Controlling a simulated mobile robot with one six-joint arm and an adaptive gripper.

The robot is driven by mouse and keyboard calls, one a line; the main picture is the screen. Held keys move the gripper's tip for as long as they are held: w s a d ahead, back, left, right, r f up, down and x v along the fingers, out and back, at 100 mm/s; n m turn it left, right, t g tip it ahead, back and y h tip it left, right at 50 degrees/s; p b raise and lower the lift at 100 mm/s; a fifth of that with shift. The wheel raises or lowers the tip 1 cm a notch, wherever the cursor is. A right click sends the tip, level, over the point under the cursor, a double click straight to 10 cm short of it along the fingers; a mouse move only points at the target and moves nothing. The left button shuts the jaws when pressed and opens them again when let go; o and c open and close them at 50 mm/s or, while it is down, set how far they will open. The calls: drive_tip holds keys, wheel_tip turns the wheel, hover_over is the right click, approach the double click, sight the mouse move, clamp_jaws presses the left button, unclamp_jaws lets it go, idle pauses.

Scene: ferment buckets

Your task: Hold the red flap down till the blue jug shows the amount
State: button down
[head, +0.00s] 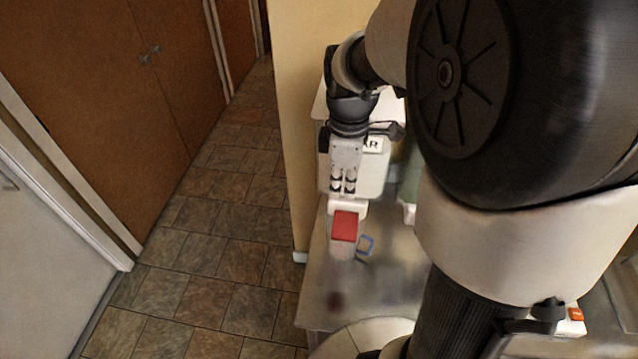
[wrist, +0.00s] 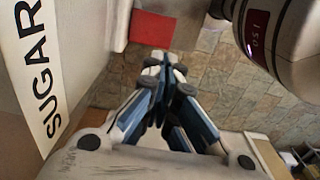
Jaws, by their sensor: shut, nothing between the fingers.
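The red flap (head: 344,226) sits at the front of a white bucket (head: 372,180), just below a pale fitting. The flap also shows at the top of the wrist view (wrist: 152,27). My gripper (head: 344,192) is shut and empty, with its fingertips close to the flap. In the wrist view the fingertips (wrist: 165,68) appear beside the flap; I cannot tell whether they touch it. A small blue outline (head: 366,244) beside the flap looks like part of the blue jug. The jug's body and its level cannot be made out.
The bucket's label reads SUGAR in the wrist view (wrist: 38,75). A grey worktop (head: 395,285) lies below the bucket, with open tiled floor (head: 215,225) to its left. A greenish object (head: 410,165) stands right of the bucket, partly hidden by my arm.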

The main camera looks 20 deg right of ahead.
sight(338, 230)
wheel_tip(338, 230, down, 14)
drive_tip(key=shift+r+b, duration=0.25)
drive_tip(key=shift+b, duration=0.35)
drive_tip(key=shift+w, duration=0.1)
